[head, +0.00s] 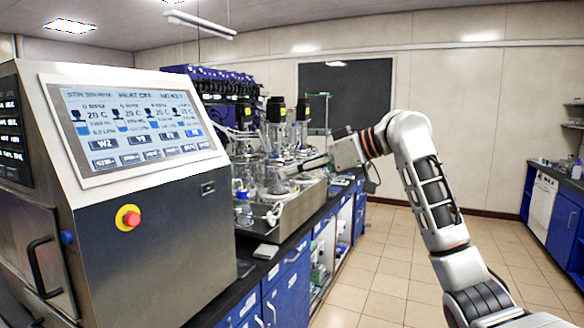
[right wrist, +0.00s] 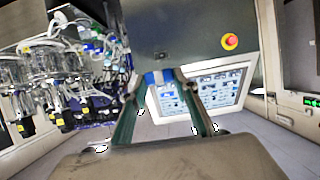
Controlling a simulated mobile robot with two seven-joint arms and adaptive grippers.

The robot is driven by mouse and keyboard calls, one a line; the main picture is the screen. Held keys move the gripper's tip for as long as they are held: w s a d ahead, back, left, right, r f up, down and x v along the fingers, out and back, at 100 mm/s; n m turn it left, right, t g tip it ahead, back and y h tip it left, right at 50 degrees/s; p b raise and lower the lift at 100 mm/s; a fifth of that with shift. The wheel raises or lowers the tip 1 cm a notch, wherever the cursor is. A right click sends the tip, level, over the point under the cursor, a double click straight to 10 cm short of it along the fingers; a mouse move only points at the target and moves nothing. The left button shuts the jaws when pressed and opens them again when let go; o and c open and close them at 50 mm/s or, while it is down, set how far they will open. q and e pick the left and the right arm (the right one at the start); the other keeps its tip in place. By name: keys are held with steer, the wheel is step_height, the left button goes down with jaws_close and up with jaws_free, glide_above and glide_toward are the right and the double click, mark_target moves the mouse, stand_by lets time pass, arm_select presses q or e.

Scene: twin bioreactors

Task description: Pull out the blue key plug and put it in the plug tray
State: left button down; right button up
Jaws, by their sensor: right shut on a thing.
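My right gripper (head: 284,173) reaches in from the right in the head view, in front of the glass vessels. In the right wrist view my right gripper (right wrist: 160,82) is shut on the blue key plug (right wrist: 158,77), which shows as a small blue block between the fingertips. In the head view the plug is too small to make out. A small dark socket plate (head: 208,188) on the grey control cabinet (head: 160,235) looks uncovered, with the gripper apart from it. I cannot pick out the plug tray for certain; a small pale flat piece (head: 265,251) lies at the bench edge. My left gripper is not in view.
The cabinet carries a touch screen (head: 140,125) and a red stop button (head: 128,217). Glass vessels (head: 275,140) with tubing stand close behind my right gripper, on a steel base (head: 295,212). The tiled floor (head: 390,270) is open at the right.

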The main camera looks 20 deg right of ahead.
steer(key=shift+s+d+p, duration=0.5)
steer(key=shift+s+d, duration=0.25)
steer(key=shift+s, duration=0.05)
